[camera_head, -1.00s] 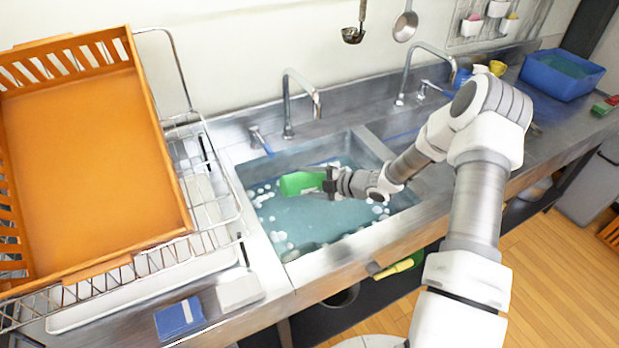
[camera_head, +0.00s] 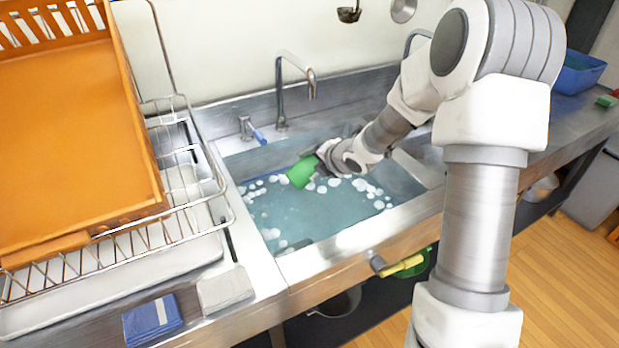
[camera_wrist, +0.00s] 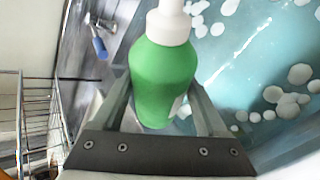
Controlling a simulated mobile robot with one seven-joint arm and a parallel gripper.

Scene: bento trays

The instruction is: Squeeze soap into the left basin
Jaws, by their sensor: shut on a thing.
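A green soap bottle (camera_head: 301,171) with a white top is held in my gripper (camera_head: 318,158), tilted above the left basin. In the wrist view the green bottle (camera_wrist: 162,80) sits between the two fingers of my gripper (camera_wrist: 160,100), which is shut on it, with the white neck at the top edge. The left basin (camera_head: 335,235) holds blue-green water with several white foam blobs, which also show in the wrist view. The bottle's nozzle is hard to make out in the head view.
A faucet (camera_head: 281,95) and a blue-handled tap (camera_head: 252,132) stand behind the basin. A wire rack (camera_head: 200,215) with an orange crate (camera_head: 75,150) stands at left. A blue sponge (camera_head: 152,320) and a pale block (camera_head: 224,290) lie on the front-left counter.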

